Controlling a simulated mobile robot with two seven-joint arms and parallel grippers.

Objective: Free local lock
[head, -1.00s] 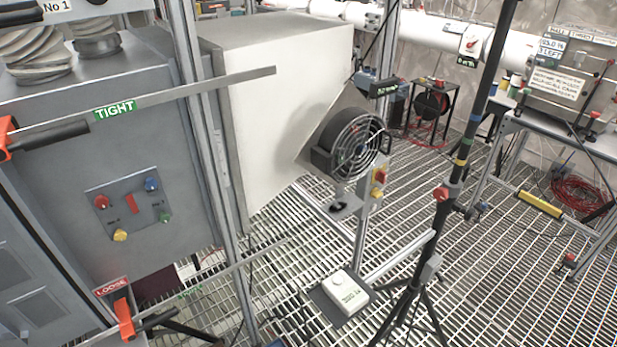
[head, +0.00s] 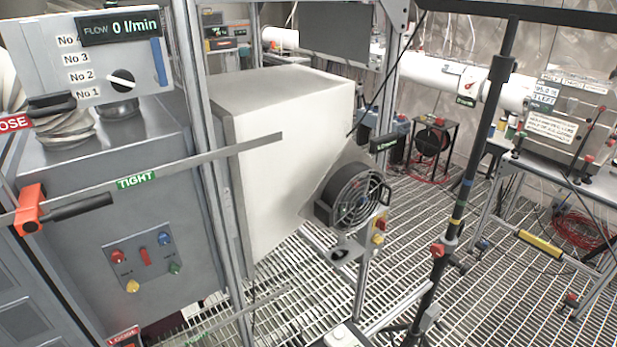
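Nothing in view is plainly labelled as the local lock. An orange clamp with a black handle (head: 30,208) sits on a grey bar at the left, beside a green TIGHT label (head: 136,180). A red LOOSE label (head: 124,337) shows at the bottom left, cut by the frame edge. A small panel (head: 140,258) on the grey cabinet has red, blue, yellow and green knobs and a red bar in its middle. Neither of my grippers is in view.
A fan (head: 352,195) stands right of a large pale box (head: 290,150). A dark tripod pole (head: 470,165) rises at the right. Open grating floor (head: 510,290) lies around it.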

